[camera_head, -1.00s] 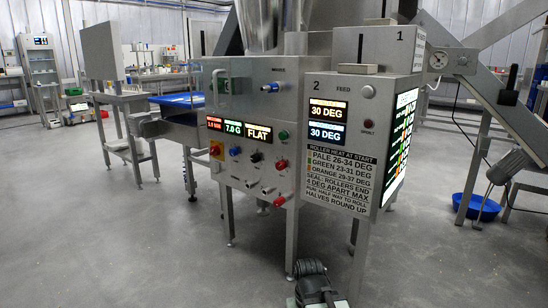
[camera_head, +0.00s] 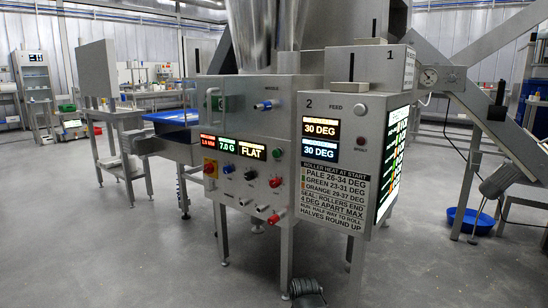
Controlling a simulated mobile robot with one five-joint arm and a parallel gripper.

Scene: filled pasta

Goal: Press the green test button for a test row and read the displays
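The steel machine's front panel (camera_head: 236,185) stands ahead of me. A green button (camera_head: 277,153) sits at the right of its display row; I cannot read a label on it. A red display (camera_head: 207,140) is too small to read surely, a green one (camera_head: 228,146) reads 7.0 G, and an amber one (camera_head: 252,151) reads FLAT. On the right box, an orange-framed display (camera_head: 320,128) and a blue-framed display (camera_head: 320,150) both read 30 DEG.
A printed roller-heat chart (camera_head: 333,193) and a bright side screen (camera_head: 392,160) are on the right box. Red knobs (camera_head: 274,217) stick out low on the panel. A blue tub (camera_head: 469,221) lies at right. The floor (camera_head: 120,250) in front is clear.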

